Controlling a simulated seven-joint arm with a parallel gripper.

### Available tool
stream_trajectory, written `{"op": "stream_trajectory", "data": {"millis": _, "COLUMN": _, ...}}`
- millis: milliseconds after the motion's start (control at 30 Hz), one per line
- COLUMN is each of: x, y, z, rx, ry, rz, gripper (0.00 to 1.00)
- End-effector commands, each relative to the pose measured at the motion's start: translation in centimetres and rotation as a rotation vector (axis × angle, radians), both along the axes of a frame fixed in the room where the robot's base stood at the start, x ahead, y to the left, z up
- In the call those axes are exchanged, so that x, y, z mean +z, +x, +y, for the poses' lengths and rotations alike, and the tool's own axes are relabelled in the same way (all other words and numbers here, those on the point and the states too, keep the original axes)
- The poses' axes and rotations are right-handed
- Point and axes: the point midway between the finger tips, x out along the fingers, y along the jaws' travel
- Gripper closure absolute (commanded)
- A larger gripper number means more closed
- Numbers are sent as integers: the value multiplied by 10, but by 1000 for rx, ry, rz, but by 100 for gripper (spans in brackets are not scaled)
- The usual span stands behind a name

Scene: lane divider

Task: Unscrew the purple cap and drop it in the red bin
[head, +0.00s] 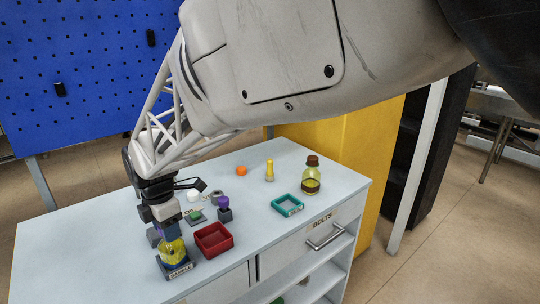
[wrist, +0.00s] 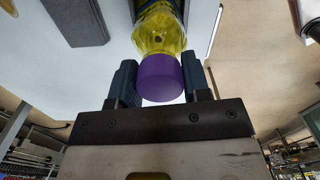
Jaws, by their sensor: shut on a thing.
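The purple cap (wrist: 160,78) sits on a clear bottle of yellow liquid (wrist: 158,32) in the wrist view. My gripper (wrist: 158,84) has one finger on each side of the cap and is shut on it. In the head view the bottle (head: 173,252) is upright at the table's front left, at a dark labelled holder (head: 177,271). My gripper (head: 166,232) is over its top there and mostly hides the cap. The red bin (head: 213,238) is open, just right of the bottle, and looks empty.
Behind the bin are a green piece (head: 196,216) and a dark block with a purple top (head: 224,208). A teal tray (head: 288,205), a brown-capped bottle (head: 312,176), a yellow-topped vial (head: 269,171) and an orange cap (head: 241,171) stand further right. The tabletop's back left is clear.

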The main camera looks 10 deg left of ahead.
Motion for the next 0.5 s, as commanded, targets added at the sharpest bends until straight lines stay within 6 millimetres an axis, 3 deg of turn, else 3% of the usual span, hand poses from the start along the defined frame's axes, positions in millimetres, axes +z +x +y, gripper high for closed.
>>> {"op": "stream_trajectory", "data": {"millis": 500, "x": 0, "y": 0, "z": 0, "rx": 92, "ry": 0, "rz": 0, "gripper": 72}}
